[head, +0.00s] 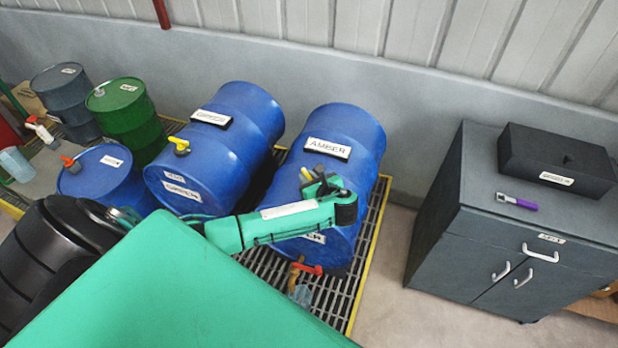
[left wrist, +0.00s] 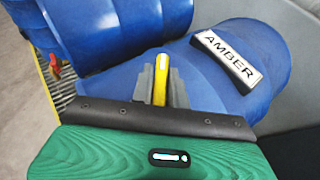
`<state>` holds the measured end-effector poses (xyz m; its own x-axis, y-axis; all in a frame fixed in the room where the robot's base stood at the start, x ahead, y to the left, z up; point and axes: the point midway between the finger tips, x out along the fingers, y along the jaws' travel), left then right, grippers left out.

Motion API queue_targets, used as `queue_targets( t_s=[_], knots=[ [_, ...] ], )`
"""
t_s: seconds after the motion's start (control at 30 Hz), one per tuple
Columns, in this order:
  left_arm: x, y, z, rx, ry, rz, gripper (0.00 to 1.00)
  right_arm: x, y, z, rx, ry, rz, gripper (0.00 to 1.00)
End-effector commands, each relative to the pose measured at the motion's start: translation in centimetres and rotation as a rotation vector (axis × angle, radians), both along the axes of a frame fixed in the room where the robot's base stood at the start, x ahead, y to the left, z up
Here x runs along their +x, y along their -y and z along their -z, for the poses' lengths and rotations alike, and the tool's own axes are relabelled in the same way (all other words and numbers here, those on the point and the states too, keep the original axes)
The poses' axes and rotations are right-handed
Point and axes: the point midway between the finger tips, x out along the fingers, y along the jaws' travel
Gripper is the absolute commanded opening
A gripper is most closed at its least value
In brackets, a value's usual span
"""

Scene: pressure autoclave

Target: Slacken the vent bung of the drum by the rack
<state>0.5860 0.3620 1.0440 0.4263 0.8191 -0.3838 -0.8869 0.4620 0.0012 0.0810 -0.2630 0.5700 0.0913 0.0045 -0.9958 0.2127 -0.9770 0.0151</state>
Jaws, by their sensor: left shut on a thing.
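The blue drum labelled AMBER (head: 352,118) lies on its side on a grated pallet, the nearer to the cabinet of two lying blue drums. It also fills much of the left wrist view (left wrist: 205,75). Its yellow vent bung (head: 305,174) is on the upper side, below the AMBER plate (head: 328,148). My left gripper (head: 318,180) is over this bung. In the left wrist view its grey fingers (left wrist: 160,85) are shut on the yellow bung handle (left wrist: 161,75), one on each side. The bung's base is hidden. My right gripper is not in view.
Another blue lying drum (head: 240,120) with a yellow bung (head: 180,146) is alongside. A red-handled tap (head: 308,269) is at the AMBER drum's front. Upright drums stand at left. A grey cabinet (head: 500,215) stands right, with bare floor between.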

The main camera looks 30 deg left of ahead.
Motion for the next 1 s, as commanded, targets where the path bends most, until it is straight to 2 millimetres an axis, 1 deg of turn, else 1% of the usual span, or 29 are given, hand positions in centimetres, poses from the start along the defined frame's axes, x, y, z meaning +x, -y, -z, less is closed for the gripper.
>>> queue_targets(
  t_s=[0.2,0.4,0.9,0.93,1.0],
  knots=[
    [0.12,-0.04,-0.12,0.000,0.002,-0.115,0.00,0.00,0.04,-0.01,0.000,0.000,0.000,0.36],
    [0.09,-0.07,-0.13,0.002,0.003,-0.168,0.00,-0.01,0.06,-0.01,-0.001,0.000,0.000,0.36],
    [0.12,-0.17,-0.19,0.003,0.005,-0.184,0.00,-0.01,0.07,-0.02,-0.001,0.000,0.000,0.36],
    [0.12,-0.17,-0.19,0.003,0.005,-0.184,0.20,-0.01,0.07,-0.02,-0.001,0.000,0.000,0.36],
    [0.12,-0.16,-0.19,0.003,0.005,-0.183,0.34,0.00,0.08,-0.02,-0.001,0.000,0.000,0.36]
  ],
)
